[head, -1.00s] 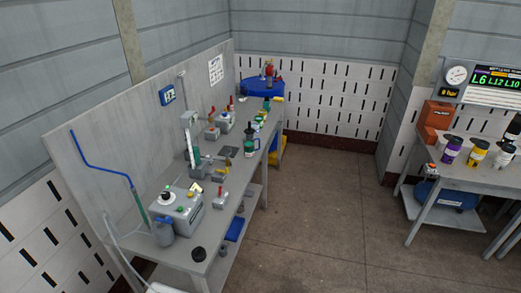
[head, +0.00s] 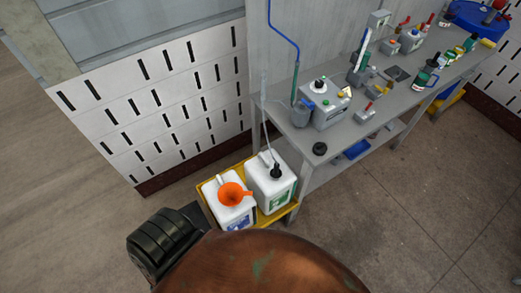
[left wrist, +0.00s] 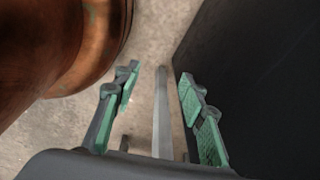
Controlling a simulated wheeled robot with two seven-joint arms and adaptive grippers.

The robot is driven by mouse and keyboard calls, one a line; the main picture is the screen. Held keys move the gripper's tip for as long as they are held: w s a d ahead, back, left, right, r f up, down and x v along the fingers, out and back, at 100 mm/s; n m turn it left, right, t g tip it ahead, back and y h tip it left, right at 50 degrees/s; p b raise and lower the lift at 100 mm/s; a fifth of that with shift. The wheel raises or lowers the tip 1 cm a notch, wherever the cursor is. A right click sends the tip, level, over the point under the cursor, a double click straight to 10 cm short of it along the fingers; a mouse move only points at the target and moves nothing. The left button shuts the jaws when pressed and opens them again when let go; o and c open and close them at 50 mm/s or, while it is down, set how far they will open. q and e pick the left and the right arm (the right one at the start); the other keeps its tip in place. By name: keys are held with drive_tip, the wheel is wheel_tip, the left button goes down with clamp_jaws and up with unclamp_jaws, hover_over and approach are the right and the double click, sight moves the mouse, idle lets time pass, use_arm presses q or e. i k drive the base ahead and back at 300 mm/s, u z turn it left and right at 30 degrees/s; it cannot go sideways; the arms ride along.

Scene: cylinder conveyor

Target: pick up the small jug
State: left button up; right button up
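A small grey jug (head: 301,113) stands upright on the near end of the grey workbench, beside a grey box with a green button. The lower end of a blue pipe is just above the jug. My left gripper (left wrist: 156,85) shows only in the left wrist view, with its green-padded fingers apart and nothing between them. Floor and a pale bar are seen behind the fingers. The jug is not in the left wrist view. My right gripper is in neither current view.
A yellow tray (head: 206,207) on the floor holds two white canisters, one with an orange funnel (head: 232,194). A large rounded brown body (head: 262,268) fills the bottom of the head view. A black cap (head: 320,148) lies on the workbench (head: 352,138). Floor is open at right.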

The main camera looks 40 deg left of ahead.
sight(425, 81)
drive_tip(key=u, duration=2.8)
drive_tip(key=k, duration=0.2)
drive_tip(key=z, duration=3.45)
drive_tip(key=i, duration=1.45)
drive_tip(key=z, duration=0.35)
